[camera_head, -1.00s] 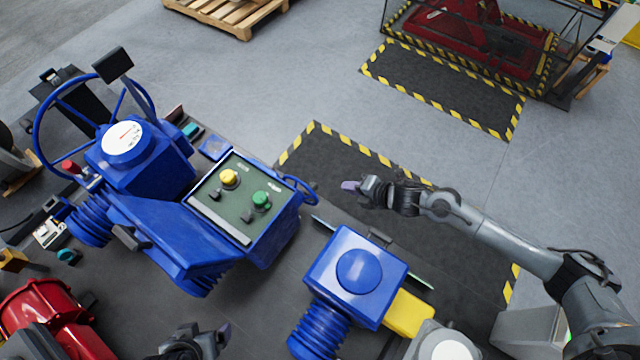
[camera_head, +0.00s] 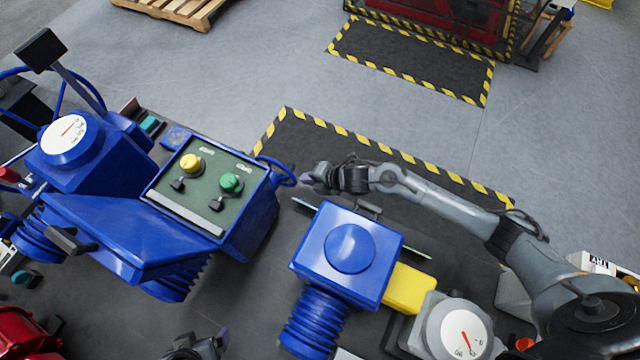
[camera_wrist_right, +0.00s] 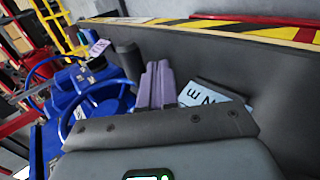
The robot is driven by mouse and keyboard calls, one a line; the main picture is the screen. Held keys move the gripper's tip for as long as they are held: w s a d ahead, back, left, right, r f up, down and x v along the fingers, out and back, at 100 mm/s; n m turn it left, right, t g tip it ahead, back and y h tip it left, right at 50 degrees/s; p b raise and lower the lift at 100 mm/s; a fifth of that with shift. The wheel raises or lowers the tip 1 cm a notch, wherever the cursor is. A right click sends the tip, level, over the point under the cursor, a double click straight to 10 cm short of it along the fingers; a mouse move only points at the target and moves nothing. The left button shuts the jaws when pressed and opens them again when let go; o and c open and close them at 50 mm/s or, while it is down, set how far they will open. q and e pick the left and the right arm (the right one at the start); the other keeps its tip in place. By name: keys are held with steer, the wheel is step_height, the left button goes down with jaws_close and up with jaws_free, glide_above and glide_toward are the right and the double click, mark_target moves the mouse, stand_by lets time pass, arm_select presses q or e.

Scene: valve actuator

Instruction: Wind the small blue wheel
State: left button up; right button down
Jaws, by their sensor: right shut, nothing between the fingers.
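The small blue wheel (camera_head: 279,170) is on the right side of the blue actuator's control box. My right gripper (camera_head: 308,180) is just right of the wheel, with a small gap seen from above. In the right wrist view its purple fingers (camera_wrist_right: 157,85) are together with nothing between them. A near blue wheel rim (camera_wrist_right: 95,104), probably the small wheel, is left of the fingers there. My left gripper (camera_head: 222,339) is at the bottom edge, mostly cut off, and its opening is unclear.
The control panel (camera_head: 208,190) has a yellow knob (camera_head: 191,163) and a green knob (camera_head: 230,183). A blue box-shaped actuator (camera_head: 345,255) with a round cap stands below my right forearm. A striped-edge dark mat (camera_head: 300,135) lies on the floor behind.

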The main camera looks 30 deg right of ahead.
arm_select(q)
steer(key=shift+a+f, duration=0.1)
steer(key=shift+f, duration=0.15)
arm_select(e)
steer(key=shift+w+a+r, duration=0.25)
steer(key=shift+w+a, duration=0.45)
steer(key=shift+w, duration=0.3)
steer(key=b, duration=0.2)
steer(key=f+t+b, duration=0.1)
steer(key=b, duration=0.1)
steer(key=shift+w+a+y, duration=0.25)
steer(key=shift+w+y, duration=0.15)
arm_select(q)
steer(key=f, duration=0.4)
steer(key=shift+s+d+f, duration=0.1)
steer(key=shift+s+d, duration=0.1)
steer(key=shift+d, duration=0.15)
arm_select(e)
steer(key=shift+r, duration=0.1)
arm_select(q)
steer(key=shift+a, duration=0.1)
